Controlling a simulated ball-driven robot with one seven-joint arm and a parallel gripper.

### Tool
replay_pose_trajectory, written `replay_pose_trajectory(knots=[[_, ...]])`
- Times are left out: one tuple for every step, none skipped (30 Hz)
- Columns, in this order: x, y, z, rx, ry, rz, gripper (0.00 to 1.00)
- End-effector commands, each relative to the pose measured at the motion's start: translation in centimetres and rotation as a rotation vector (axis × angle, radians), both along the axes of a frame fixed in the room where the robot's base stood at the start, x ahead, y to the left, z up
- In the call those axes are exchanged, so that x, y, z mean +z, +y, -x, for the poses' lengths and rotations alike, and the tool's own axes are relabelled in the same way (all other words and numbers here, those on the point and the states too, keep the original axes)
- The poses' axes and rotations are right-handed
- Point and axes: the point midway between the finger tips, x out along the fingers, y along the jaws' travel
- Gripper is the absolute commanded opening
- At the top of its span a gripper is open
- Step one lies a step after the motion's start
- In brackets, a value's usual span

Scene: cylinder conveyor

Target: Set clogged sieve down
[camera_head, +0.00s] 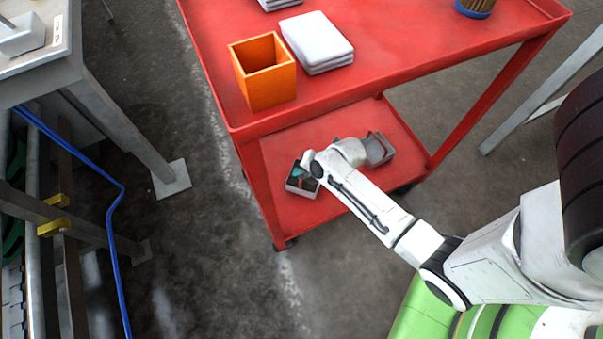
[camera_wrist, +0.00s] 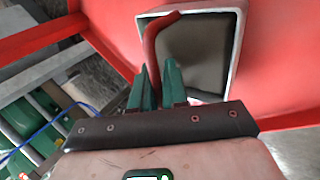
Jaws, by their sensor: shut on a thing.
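The sieve (camera_wrist: 200,58) is a square frame with a pale rim, a dark grey clogged face and a red bent handle (camera_wrist: 150,42). My gripper (camera_wrist: 156,80) has green fingers shut on the red handle. In the head view the sieve (camera_head: 297,188) is at the left end of the red cart's lower shelf (camera_head: 338,200), with my gripper (camera_head: 299,172) at its upper side. My arm hides part of it. I cannot tell whether the sieve rests fully on the shelf.
A grey bin (camera_head: 380,150) stands on the lower shelf to the right, partly behind my arm. The cart's top (camera_head: 380,50) above carries an orange box (camera_head: 268,85), folded grey cloths (camera_head: 318,42) and a brush-like round thing (camera_head: 475,6). A cart leg (camera_head: 262,195) is close left.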

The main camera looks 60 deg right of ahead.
Motion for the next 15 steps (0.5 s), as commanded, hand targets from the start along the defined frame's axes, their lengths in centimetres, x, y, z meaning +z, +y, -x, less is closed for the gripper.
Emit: replay_pose_trajectory(knots=[[-0.79,-0.02,-0.10,-0.001,-0.002,0.000,0.00],[-0.93,-0.02,-0.09,-0.002,-0.003,0.001,0.00],[-0.98,-0.02,-0.09,-0.002,-0.003,0.001,0.00],[-0.94,-0.02,-0.09,-0.001,-0.003,0.001,0.00],[-0.89,-0.03,-0.08,-0.001,-0.003,0.001,0.00],[-0.86,-0.03,-0.07,-0.001,-0.003,0.001,0.00],[-0.86,-0.03,-0.07,-0.001,-0.003,0.001,0.00],[-0.86,-0.04,-0.07,-0.001,-0.003,0.001,0.00],[-0.86,-0.03,-0.07,-0.001,-0.003,0.001,0.00],[-0.91,-0.03,-0.07,-0.001,-0.003,0.001,0.00],[-1.01,-0.03,-0.06,-0.001,-0.003,0.001,0.00],[-1.16,-0.03,-0.07,-0.001,-0.003,0.001,0.00],[-1.12,-0.02,-0.03,-0.001,-0.002,0.000,0.16],[-1.07,-0.02,-0.03,-0.001,-0.002,0.001,0.19],[-1.07,-0.01,-0.03,-0.001,-0.002,0.000,0.22]])
